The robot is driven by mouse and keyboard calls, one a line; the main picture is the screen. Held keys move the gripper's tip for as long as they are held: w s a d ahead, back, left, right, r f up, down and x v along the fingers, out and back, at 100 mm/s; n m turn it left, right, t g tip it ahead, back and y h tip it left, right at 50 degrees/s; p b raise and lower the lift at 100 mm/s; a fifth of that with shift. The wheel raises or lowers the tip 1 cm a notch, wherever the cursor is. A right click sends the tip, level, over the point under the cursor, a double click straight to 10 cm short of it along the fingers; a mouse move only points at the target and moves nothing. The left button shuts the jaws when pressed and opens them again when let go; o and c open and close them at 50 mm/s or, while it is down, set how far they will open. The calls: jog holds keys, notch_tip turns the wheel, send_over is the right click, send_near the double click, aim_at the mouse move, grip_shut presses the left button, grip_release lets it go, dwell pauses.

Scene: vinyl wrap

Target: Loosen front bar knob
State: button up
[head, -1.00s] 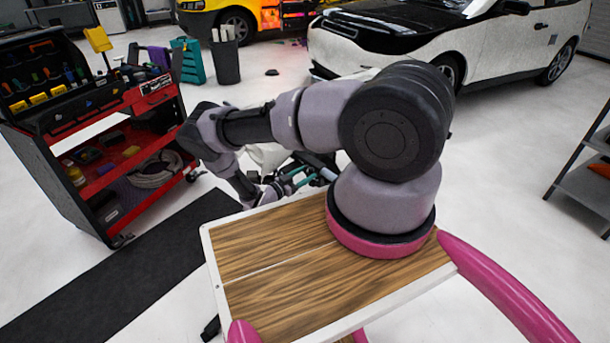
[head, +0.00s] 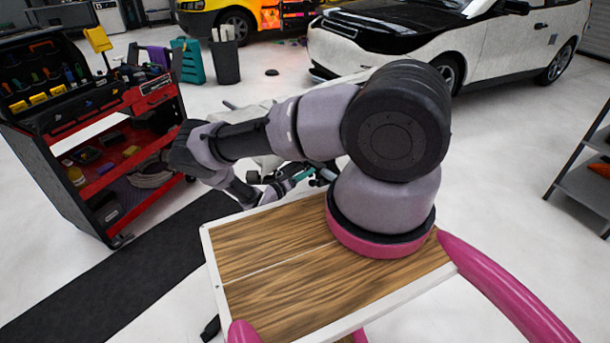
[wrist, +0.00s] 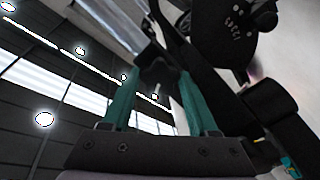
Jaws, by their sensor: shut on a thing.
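In the wrist view, my gripper (wrist: 157,84) has two teal fingers pointing up the picture, shut on a dark lobed knob (wrist: 158,71). A thin pale rod or stem shows just below the knob, between the fingers. In the head view, the teal fingers of my gripper (head: 303,174) show just beyond the wooden top, and my arm hides much of what lies there. The knob cannot be made out in that view.
A black bracket (wrist: 232,30) with pale lettering and dark bars stands close right of the fingers. A red tool cart (head: 95,150) is at left, a white car (head: 470,42) behind. A black mat (head: 110,280) lies on open floor.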

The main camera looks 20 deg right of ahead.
jog(key=n, duration=2.6)
jog(key=shift+a+n, duration=0.1)
jog(key=shift+n, duration=0.2)
dwell(0.3)
jog(key=o, duration=1.4)
jog(key=shift+c, duration=0.2)
jog(key=shift+r, duration=0.1)
jog(key=v, duration=1)
jog(key=shift+a, duration=0.4)
